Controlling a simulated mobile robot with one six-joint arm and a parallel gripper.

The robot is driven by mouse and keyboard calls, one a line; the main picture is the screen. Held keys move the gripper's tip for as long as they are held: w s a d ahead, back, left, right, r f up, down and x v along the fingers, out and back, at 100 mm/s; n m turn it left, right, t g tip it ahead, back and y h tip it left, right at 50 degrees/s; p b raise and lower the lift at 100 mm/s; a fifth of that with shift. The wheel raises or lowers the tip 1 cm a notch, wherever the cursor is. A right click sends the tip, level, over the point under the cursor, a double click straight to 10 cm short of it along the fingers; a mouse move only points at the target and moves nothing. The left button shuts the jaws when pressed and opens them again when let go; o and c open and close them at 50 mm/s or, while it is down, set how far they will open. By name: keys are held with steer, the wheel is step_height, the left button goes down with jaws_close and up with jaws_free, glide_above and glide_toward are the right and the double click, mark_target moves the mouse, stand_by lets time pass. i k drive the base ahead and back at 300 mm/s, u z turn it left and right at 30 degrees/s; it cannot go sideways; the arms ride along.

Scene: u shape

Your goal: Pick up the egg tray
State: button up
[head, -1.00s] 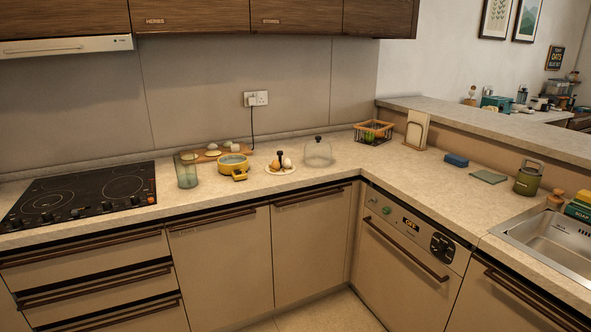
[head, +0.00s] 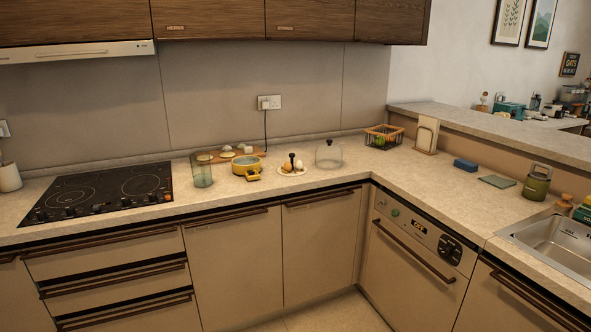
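The egg tray (head: 283,172) is a small, round, pale plate with a dark upright handle in its middle. It holds a few brown and white eggs. It stands on the counter left of the corner, between a yellow pot (head: 247,168) and a clear glass dome (head: 328,154) with a dark knob. The dome sits on the counter to the right of the tray, apart from it. My gripper is not in view.
A green-tinted glass (head: 202,172) and a wooden board (head: 212,156) with pale round items are near the pot. A black cooktop (head: 100,195) lies left. A wire basket (head: 383,137) stands in the corner. Right are a blue sponge (head: 465,165), green canister (head: 537,182) and sink (head: 560,243).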

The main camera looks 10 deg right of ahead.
mark_target(294, 172)
steer(key=u, duration=0.05)
steer(key=i, duration=0.9)
